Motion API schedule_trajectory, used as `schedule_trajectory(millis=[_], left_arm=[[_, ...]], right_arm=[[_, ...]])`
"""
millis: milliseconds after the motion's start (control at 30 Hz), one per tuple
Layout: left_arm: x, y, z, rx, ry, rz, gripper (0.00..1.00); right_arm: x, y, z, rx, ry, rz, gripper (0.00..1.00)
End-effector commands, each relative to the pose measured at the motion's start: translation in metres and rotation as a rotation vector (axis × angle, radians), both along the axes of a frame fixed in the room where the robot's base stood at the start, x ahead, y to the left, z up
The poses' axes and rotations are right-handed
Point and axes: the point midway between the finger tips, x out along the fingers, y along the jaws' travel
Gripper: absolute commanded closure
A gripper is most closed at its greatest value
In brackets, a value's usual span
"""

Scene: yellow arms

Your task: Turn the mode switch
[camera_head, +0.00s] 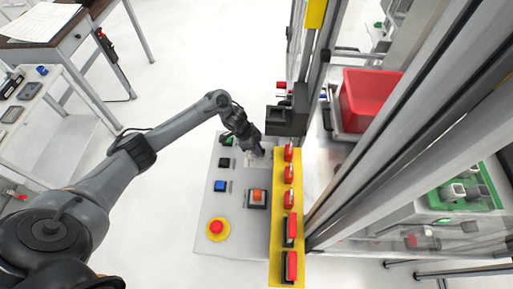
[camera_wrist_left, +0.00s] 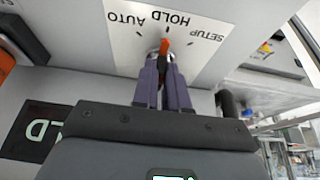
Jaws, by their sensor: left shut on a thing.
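The mode switch (camera_wrist_left: 164,48) is a small knob with an orange pointer on a white plate (camera_wrist_left: 205,65) marked AUTO, HOLD and SETUP. Its pointer aims at or very near the HOLD mark. My left gripper (camera_wrist_left: 164,85) is shut on the switch, with its two purple fingers on either side of the knob's dark body. In the head view the left gripper (camera_head: 258,153) is at the far end of the grey control panel (camera_head: 240,230), and it hides the switch there. My right gripper is not in view.
The panel also bears a red emergency button (camera_head: 216,227), an orange button (camera_head: 257,197) and a blue button (camera_head: 219,186). A yellow strip (camera_head: 279,225) with several red switches stands close right of the gripper. A dark bracket (camera_head: 288,117) is just beyond.

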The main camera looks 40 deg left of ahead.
Motion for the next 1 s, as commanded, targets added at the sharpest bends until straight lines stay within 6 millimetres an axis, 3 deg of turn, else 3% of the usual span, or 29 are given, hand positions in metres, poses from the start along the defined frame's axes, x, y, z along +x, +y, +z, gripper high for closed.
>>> schedule_trajectory(millis=[200,233,367,767,1000], left_arm=[[0.0,0.0,0.0,0.001,0.001,0.001,1.0],[0.0,0.0,0.0,0.001,0.001,0.001,0.83],[0.0,0.0,0.0,0.001,0.001,0.001,0.63],[-0.001,0.002,0.005,0.001,-0.001,0.0,0.62],[-0.008,0.012,0.033,0.003,-0.003,0.001,0.62]], right_arm=[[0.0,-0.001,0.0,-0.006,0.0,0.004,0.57],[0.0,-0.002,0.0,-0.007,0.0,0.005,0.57],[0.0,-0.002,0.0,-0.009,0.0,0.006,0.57],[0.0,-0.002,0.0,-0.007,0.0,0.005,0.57],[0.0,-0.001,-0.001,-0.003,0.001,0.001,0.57]])
